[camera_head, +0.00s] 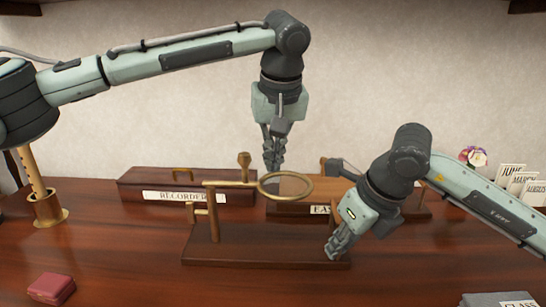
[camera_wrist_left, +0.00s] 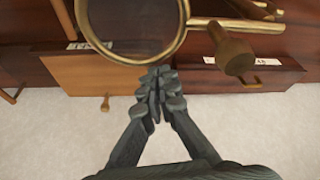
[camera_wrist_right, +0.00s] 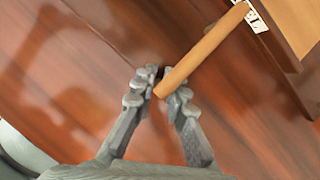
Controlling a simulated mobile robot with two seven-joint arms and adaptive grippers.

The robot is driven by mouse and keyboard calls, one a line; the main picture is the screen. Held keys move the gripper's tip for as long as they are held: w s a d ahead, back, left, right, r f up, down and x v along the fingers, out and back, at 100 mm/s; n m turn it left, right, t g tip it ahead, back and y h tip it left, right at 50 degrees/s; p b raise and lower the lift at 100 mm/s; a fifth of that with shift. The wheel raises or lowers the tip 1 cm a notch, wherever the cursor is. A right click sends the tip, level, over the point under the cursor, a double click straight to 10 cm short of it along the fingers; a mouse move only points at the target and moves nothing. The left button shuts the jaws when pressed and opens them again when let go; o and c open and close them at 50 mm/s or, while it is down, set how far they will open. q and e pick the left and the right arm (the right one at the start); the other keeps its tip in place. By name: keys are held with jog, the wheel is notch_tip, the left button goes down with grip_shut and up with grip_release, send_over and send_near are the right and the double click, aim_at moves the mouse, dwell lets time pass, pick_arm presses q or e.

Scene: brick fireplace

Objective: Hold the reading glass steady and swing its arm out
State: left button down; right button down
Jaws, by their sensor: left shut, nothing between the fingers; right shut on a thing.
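The reading glass has a brass ring (camera_head: 286,187) on a level arm with a small knob (camera_head: 244,160), carried by a brass post (camera_head: 213,222) on a long wooden base (camera_head: 262,246). My left gripper (camera_head: 273,185) points down just behind the ring, shut and empty. In the left wrist view its fingertips (camera_wrist_left: 157,85) appear close to the outside of the ring (camera_wrist_left: 180,35); contact cannot be told.
A box labelled as recorders (camera_head: 150,188) stands behind to the left. Another labelled box (camera_head: 300,190) stands behind the ring, partly hidden. A brass holder (camera_head: 47,210) and a small red box (camera_head: 52,287) are at left. Month cards (camera_head: 512,178) stand far right.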

aim_at(275, 192)
pick_arm(q)
jog(key=shift+s, duration=0.1)
jog(key=shift+s+d+m, duration=0.15)
jog(key=shift+s+m, duration=0.15)
jog(key=shift+m, duration=0.1)
jog(key=shift+s, duration=0.1)
jog(key=shift+s+d+f+m+h, duration=0.15)
jog(key=shift+s+m+h, duration=0.15)
jog(key=shift+s+m, duration=0.3)
jog(key=shift+s+d+r+m+h, duration=0.15)
jog(key=shift+s+m+h, duration=0.15)
jog(key=shift+s+m, duration=0.3)
jog(key=s+m, duration=0.1)
jog(key=s, duration=0.1)
jog(key=s+m+h, duration=0.1)
jog(key=m, duration=0.1)
jog(key=s+m, duration=0.2)
jog(key=shift+s+a+f+h, duration=0.1)
jog(key=shift+s+a+h, duration=0.2)
jog(key=shift+s, duration=0.05)
jog(key=s+a+m+g+h, duration=0.1)
jog(key=s+a+m+g, duration=0.1)
jog(key=s+a+m, duration=0.4)
jog(key=shift+s+a+m+h, duration=0.2)
jog(key=shift+s+m+h, duration=0.3)
jog(key=shift+m, duration=0.7)
